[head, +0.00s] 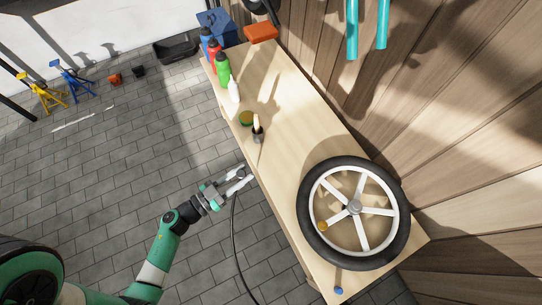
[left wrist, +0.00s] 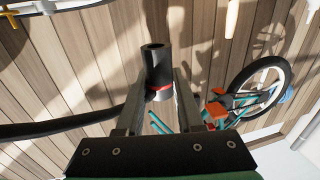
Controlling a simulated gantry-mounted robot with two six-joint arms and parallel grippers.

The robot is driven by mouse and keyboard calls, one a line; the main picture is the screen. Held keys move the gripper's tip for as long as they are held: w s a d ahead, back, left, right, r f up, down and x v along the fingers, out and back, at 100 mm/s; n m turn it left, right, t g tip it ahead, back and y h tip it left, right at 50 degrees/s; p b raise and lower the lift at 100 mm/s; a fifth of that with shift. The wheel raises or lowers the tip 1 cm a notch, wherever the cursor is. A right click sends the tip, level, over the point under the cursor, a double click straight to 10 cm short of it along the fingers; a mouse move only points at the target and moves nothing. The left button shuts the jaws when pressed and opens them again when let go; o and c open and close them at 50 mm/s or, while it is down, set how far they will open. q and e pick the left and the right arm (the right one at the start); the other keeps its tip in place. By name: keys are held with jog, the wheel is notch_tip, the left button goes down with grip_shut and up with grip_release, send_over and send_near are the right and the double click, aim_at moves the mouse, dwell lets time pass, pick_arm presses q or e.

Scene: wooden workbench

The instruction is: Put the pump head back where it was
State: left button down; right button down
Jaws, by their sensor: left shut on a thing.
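My left gripper (head: 240,178) is shut on the pump head (left wrist: 157,65), a black cylinder with a red ring. It also shows small and dark between the fingers in the head view (head: 241,174). In the left wrist view the fingers (left wrist: 158,92) close on it from both sides. A black hose (head: 235,225) hangs from the gripper toward the floor, and it comes in from the left in the left wrist view (left wrist: 60,126). The gripper is beside the bench's left edge. I cannot see the pump body. My right gripper is not in view.
The bench middle is clear. A bicycle (left wrist: 245,100) shows in the left wrist view.

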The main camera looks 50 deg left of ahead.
pick_arm(q)
jog(key=w+f+b, duration=0.3)
jog(key=w, duration=0.1)
jog(key=w+f+b, duration=0.3)
jog(key=w+b, duration=0.1)
jog(key=w+f+b, duration=0.3)
jog(key=w+b, duration=0.1)
jog(key=w, duration=0.1)
jog(key=shift+a+f, duration=0.1)
jog(key=shift+w, duration=0.2)
jog(key=f+b, duration=0.2)
jog(key=b, duration=0.1)
jog(key=f+b, duration=0.1)
jog(key=f, duration=0.1)
jog(key=shift+w+f, duration=0.1)
jog(key=shift+w, duration=0.25)
jog(key=shift+r, duration=0.2)
jog(key=shift+f, duration=0.2)
jog(key=c, duration=0.5)
grip_release()
jog(key=shift+c, duration=0.2)
jog(key=shift+r, duration=0.1)
